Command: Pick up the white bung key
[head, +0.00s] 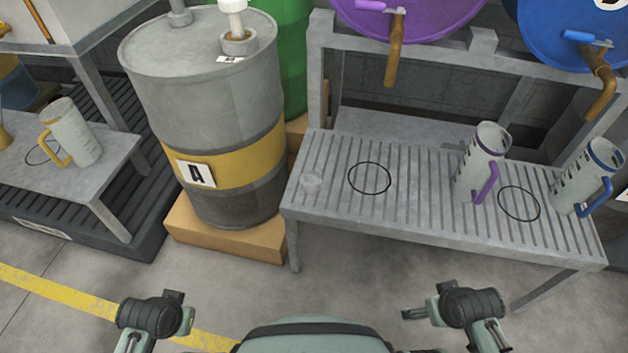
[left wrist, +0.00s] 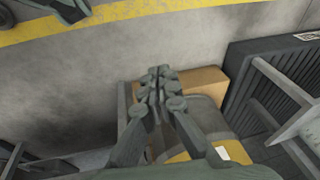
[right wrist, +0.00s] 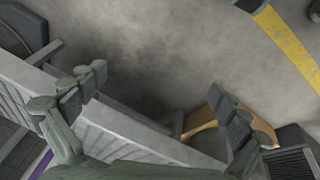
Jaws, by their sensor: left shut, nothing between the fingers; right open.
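A white upright piece (head: 233,8), which looks like the white bung key, stands on the brown-rimmed bung collar (head: 238,42) on top of the grey drum (head: 190,75) marked A. Its top is cut off by the picture's edge, and neither wrist view shows it. My left gripper (head: 180,304) is low in front of the drum, well away from the key. It is shut and empty in the left wrist view (left wrist: 158,76). My right gripper (head: 428,302) is low in front of the slatted bench. Its fingers are spread and empty in the right wrist view (right wrist: 160,92).
A yellow-handled jug (head: 75,130) stands on the left table. The floor before me is clear.

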